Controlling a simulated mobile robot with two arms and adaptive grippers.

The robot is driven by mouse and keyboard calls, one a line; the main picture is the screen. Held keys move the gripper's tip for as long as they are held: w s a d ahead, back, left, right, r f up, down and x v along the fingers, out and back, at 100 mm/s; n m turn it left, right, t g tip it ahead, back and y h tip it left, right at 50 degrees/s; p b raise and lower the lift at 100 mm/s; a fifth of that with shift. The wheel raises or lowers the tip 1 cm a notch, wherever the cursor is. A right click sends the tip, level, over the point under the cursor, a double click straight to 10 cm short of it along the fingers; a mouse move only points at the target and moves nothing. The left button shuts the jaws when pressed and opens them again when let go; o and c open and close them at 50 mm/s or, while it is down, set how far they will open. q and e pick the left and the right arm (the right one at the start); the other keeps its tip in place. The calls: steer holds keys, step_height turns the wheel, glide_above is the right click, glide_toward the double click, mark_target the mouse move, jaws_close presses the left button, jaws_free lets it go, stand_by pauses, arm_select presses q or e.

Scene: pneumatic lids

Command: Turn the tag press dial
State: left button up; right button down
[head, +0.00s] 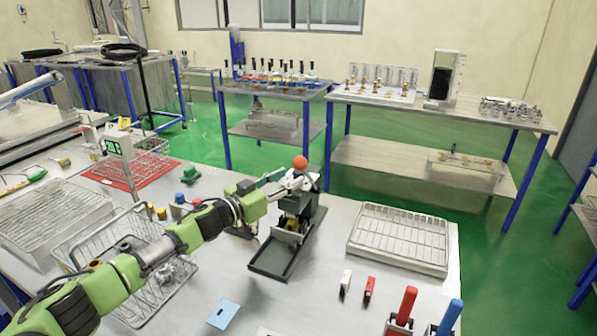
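My green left arm reaches in from the lower left, and my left gripper (292,186) is at the upper part of the press, just below the red ball. The gripper overlaps the press, so I cannot tell whether it touches it or how far its fingers are apart. I cannot make out the dial. My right gripper is not in view.
A wire basket (150,312) lies beneath my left arm. A slotted metal tray (400,240) is right of the press. Red (405,305) and blue (450,316) handles stand at the front right. A light-blue plate (223,314) lies in front. The table around the plate is mostly clear.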

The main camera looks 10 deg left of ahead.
mark_target(295, 175)
arm_select(q)
steer(key=shift+x, duration=2.5)
steer(key=shift+c, duration=0.3)
jaws_close()
